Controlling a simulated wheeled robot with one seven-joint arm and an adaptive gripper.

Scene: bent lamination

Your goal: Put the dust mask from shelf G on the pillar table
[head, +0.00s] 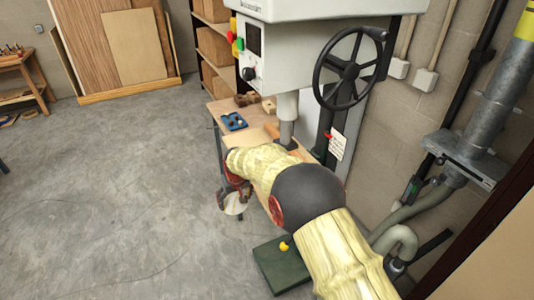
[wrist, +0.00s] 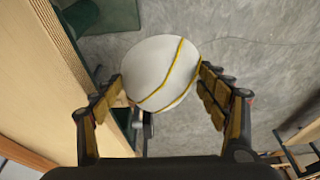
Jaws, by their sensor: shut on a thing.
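The dust mask (wrist: 160,72) is white and rounded with yellow straps. My gripper (wrist: 162,92) is shut on it, with one finger at each side in the wrist view. In the head view my gripper (head: 234,193) holds the mask (head: 236,208) over open floor, beside the machine's wooden table (head: 223,112), which is partly covered by my arm. The wrist view shows a light wooden edge (wrist: 38,75) close to the left of the mask. No label for shelf G or the pillar table can be read.
A machine with a black handwheel (head: 350,70) stands above the table. A blue tray (head: 233,122) and small blocks (head: 246,98) lie on the table's far part. The floor (head: 120,190) at left is clear.

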